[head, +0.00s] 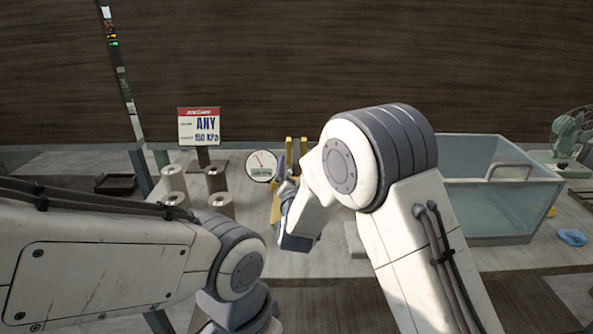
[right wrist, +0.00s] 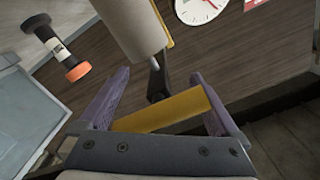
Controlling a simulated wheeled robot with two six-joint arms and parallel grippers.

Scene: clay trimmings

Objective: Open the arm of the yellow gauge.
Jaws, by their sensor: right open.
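The yellow gauge (head: 276,208) stands on the table in the head view, partly hidden behind my right gripper (head: 284,176). In the right wrist view, a yellow bar (right wrist: 168,111), seemingly the gauge's arm, lies across the space between the two purple fingers of my right gripper (right wrist: 160,80). The gripper is open around the bar. A black joint piece (right wrist: 157,80) shows above the bar, below a pale cylinder (right wrist: 139,28) with a yellow edge. I cannot tell whether either finger touches the bar. My left arm shows, but its gripper is out of view.
A round dial (head: 261,165) stands just left of the gauge; several pale cylinders (head: 173,178) and a sign (head: 199,126) stand further left. A clear tank (head: 490,205) is at the right. A black and orange object (right wrist: 55,48) shows in the right wrist view.

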